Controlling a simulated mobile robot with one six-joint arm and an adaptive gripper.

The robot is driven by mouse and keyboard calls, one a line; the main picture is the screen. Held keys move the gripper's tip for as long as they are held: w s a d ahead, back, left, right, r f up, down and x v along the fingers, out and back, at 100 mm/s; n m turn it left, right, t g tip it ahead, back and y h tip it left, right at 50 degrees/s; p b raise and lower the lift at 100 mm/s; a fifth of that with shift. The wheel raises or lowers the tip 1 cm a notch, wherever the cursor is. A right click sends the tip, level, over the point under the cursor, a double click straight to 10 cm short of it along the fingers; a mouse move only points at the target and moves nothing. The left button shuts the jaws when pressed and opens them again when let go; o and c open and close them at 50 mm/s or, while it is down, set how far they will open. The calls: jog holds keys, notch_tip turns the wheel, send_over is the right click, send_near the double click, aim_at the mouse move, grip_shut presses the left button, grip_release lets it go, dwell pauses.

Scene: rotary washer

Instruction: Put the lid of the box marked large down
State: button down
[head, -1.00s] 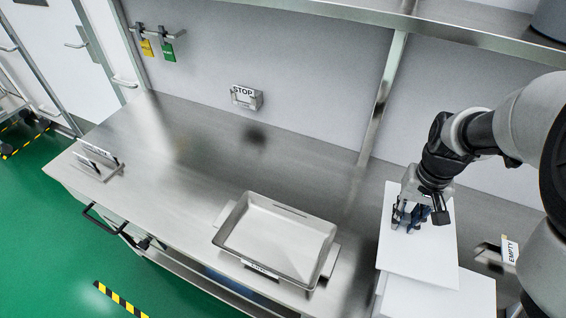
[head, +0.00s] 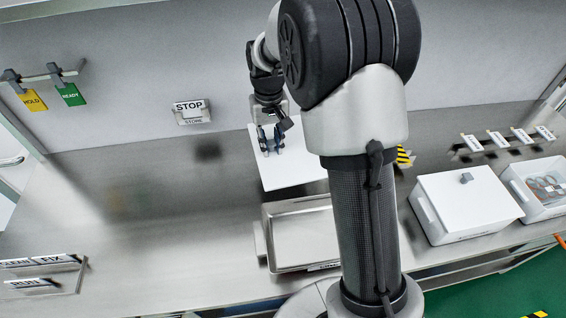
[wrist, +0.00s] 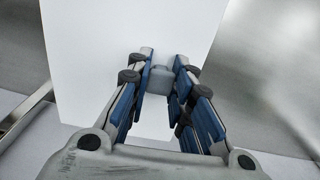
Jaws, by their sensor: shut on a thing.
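My gripper (head: 270,138) is shut on the grey knob (wrist: 158,82) of a flat white lid (head: 292,172). The lid fills much of the wrist view (wrist: 105,50), with the blue-padded fingers on both sides of the knob. In the head view the lid hangs behind the metal tray; its height above the bench is hard to tell. My arm hides its right part. A white box with a closed lid and grey knob (head: 468,200) stands on the bench at right. No "large" mark is readable.
A metal tray (head: 295,238) sits on the bench, partly behind my column. An open box with rings (head: 535,185) stands at far right, near several small label signs (head: 508,137). A STOP/STORE sign (head: 190,112) is on the wall.

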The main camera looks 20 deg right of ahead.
jog(key=shift+m, duration=0.5)
jog(key=w+d+f, duration=0.1)
jog(key=w, duration=0.1)
jog(key=w+d+b, duration=0.1)
jog(key=w, duration=0.1)
jog(key=w+d+f, duration=0.1)
jog(key=w+d, duration=0.1)
jog(key=shift+w+d+f, duration=0.1)
jog(key=shift+w+f, duration=0.2)
jog(key=shift+w, duration=0.1)
jog(key=shift+w+f+b, duration=0.1)
jog(key=shift+f+b, duration=0.15)
jog(key=shift+b, duration=0.15)
notch_tip(320, 180, down, 9)
jog(key=b, duration=0.3)
jog(key=shift+f, duration=0.2)
jog(key=shift+f, duration=0.2)
jog(key=c, duration=1.4)
grip_release()
jog(key=shift+c, duration=0.2)
